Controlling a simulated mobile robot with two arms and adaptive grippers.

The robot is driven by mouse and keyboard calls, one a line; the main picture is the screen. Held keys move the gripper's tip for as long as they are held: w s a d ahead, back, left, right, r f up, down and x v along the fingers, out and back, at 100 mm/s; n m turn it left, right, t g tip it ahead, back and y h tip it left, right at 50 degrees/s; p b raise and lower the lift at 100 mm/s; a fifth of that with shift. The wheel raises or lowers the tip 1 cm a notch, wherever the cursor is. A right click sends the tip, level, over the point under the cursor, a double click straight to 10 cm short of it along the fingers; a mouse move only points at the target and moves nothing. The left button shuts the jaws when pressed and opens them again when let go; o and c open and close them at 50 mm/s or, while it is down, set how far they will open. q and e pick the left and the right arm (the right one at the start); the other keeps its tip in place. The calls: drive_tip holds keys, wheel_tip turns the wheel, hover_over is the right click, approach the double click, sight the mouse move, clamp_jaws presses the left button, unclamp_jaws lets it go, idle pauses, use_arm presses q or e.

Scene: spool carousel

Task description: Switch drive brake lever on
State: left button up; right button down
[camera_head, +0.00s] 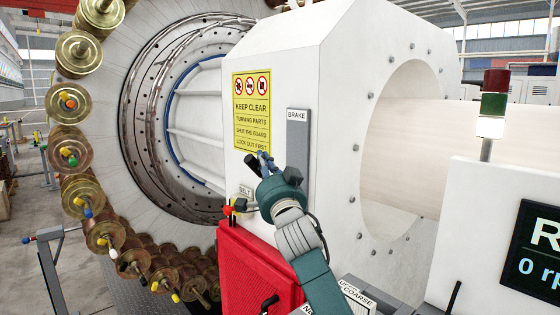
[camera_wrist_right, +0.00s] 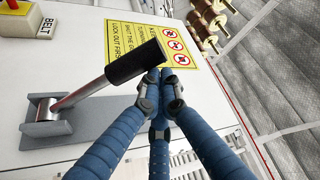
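The brake lever has a black grip (camera_wrist_right: 138,62) on a metal rod (camera_wrist_right: 80,94). In the right wrist view it tilts out from a pivot bracket (camera_wrist_right: 47,120) on a grey plate (camera_wrist_right: 100,130). In the head view its black grip (camera_head: 252,161) shows left of my right gripper (camera_head: 264,156), and the upper plate (camera_head: 297,145) carries a BRAKE label (camera_head: 297,115). The lever's pivot is hidden there. My right gripper's blue fingers (camera_wrist_right: 160,80) converge with their tips together, beside the grip's end; nothing shows between them. Whether they touch the grip is unclear. My left gripper is out of view.
A yellow warning sign (camera_head: 251,110) is beside the plate. A BELT switch (camera_wrist_right: 40,28) is near the lever's pivot end. A red mesh guard (camera_head: 255,270) stands below. The big wheel with several brass spools (camera_head: 68,148) is at left. A signal tower (camera_head: 493,105) stands right.

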sight(256, 168)
drive_tip(key=f+n, duration=0.1)
drive_tip(key=a+f+y+b, duration=0.1)
drive_tip(key=f+n+b, duration=0.1)
drive_tip(key=shift+s+a+n+y, duration=0.2)
drive_tip(key=shift+s+n+y, duration=0.1)
drive_tip(key=shift+s, duration=0.1)
use_arm(q)
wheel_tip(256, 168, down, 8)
drive_tip(key=b, duration=0.4)
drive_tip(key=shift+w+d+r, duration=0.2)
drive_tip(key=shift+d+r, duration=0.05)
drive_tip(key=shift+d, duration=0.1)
use_arm(e)
drive_tip(key=s+a+f+n+y, duration=0.2)
drive_tip(key=f+n+y, duration=0.3)
drive_tip(key=n, duration=0.3)
drive_tip(key=shift+s+a+f+g, duration=0.2)
drive_tip(key=shift+a+f+g, duration=0.1)
drive_tip(key=shift+a+f, duration=0.25)
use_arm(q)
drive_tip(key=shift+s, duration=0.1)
use_arm(e)
drive_tip(key=shift+f, duration=0.15)
